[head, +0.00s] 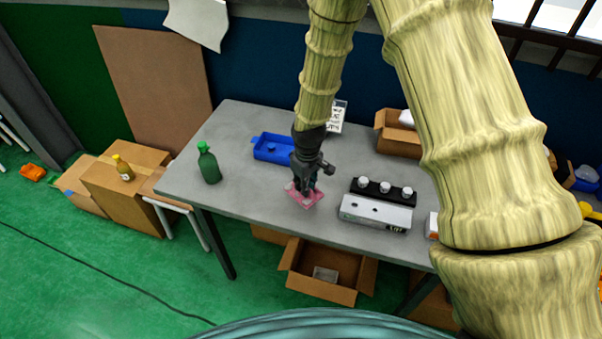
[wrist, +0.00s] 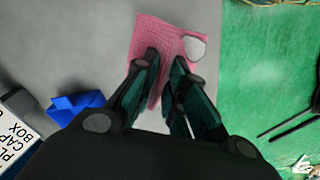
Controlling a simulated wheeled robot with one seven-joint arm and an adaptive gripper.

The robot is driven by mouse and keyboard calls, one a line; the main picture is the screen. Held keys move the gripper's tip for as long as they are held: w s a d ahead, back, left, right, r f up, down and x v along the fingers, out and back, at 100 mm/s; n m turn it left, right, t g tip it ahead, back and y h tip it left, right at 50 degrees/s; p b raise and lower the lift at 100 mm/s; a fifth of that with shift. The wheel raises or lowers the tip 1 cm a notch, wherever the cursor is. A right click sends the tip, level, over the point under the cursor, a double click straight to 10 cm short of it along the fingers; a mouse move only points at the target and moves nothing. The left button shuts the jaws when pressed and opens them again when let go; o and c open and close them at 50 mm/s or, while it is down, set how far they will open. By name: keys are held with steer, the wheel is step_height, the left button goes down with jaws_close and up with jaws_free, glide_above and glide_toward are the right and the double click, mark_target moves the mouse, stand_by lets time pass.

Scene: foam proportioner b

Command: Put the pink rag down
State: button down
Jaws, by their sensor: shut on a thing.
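The pink rag (head: 305,198) is at the front edge of the grey table (head: 245,190), under my gripper (head: 306,188). In the wrist view the rag (wrist: 160,32) spreads out beyond my fingertips (wrist: 165,62), with a pale patch at its right side. My gripper points down and is shut on the rag. Whether the rag rests on the table or hangs just above it is hard to tell. Part of the rag is hidden by the fingers.
A blue tray (head: 272,148) lies behind to the left, and a green bottle (head: 209,163) stands at the left. A white-and-black unit with knobs (head: 377,208) is close on the right. An open cardboard box (head: 328,272) sits below the table. Bare tabletop lies between bottle and rag.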

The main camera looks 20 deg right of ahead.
steer(key=shift+w+f, duration=0.1)
steer(key=shift+s+f+b, duration=0.15)
steer(key=shift+s+b, duration=0.15)
steer(key=shift+b, duration=0.05)
steer(key=shift+f, duration=0.3)
steer(key=shift+w+d+f+b, duration=0.1)
steer(key=shift+w+f+b, duration=0.1)
steer(key=shift+f+b, duration=0.6)
step_height(320, 180, down, 2)
steer(key=shift+s+f+b, duration=0.1)
steer(key=shift+s+b, duration=0.05)
steer(key=shift+b, duration=0.45)
steer(key=shift+f, duration=0.7)
steer(key=shift+f+b, duration=0.2)
steer(key=shift+b, duration=0.15)
steer(key=c, duration=1.4)
jaws_free()
steer(key=shift+o, duration=0.2)
